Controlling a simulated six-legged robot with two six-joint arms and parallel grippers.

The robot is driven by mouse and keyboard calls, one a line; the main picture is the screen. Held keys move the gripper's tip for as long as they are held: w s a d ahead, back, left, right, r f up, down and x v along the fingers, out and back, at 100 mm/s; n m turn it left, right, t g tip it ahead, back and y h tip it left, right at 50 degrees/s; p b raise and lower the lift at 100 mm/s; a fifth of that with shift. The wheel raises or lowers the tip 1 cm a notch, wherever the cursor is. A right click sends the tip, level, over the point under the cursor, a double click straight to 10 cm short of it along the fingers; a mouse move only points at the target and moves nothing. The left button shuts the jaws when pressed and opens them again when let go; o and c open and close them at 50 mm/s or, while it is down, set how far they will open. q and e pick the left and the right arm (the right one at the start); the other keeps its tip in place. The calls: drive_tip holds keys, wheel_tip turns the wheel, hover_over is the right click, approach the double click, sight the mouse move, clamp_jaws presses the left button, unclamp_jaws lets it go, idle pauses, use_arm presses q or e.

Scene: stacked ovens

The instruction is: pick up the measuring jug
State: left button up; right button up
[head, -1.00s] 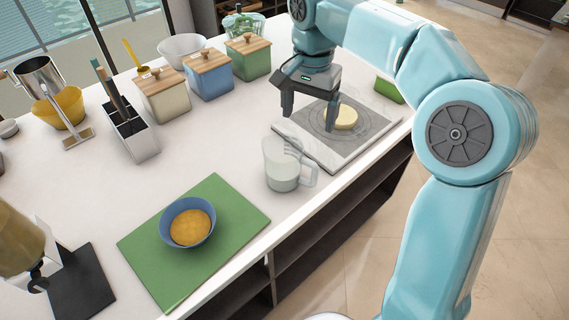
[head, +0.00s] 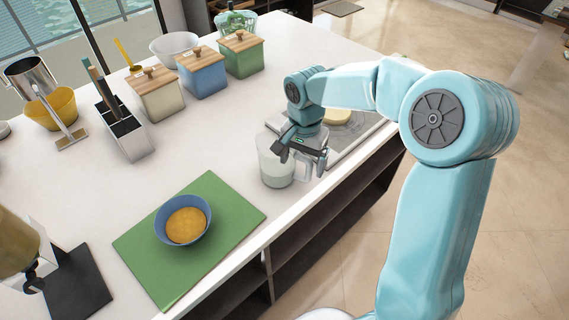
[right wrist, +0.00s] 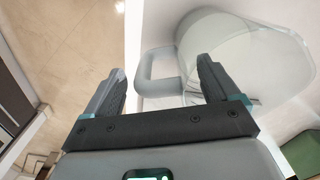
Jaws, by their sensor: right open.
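The measuring jug (head: 275,172) is clear, with whitish contents low in it, and stands upright on the white counter near its front edge. Its handle is on the right side in the head view. My right gripper (head: 303,160) is open at the jug's upper right, by the handle. In the right wrist view the jug (right wrist: 245,60) lies ahead, and its handle (right wrist: 157,70) shows between the open fingers of the gripper (right wrist: 160,85). I cannot tell whether a finger touches the jug. My left gripper is not in view.
A green board (head: 215,235) with a blue bowl (head: 183,220) lies to the left of the jug. Lidded canisters (head: 202,75) and a utensil holder (head: 122,130) stand farther back. Bare counter lies behind the jug.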

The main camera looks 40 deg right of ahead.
drive_tip(key=shift+s+f, duration=0.1)
drive_tip(key=shift+f, duration=0.25)
clamp_jaws()
drive_tip(key=shift+r, duration=0.15)
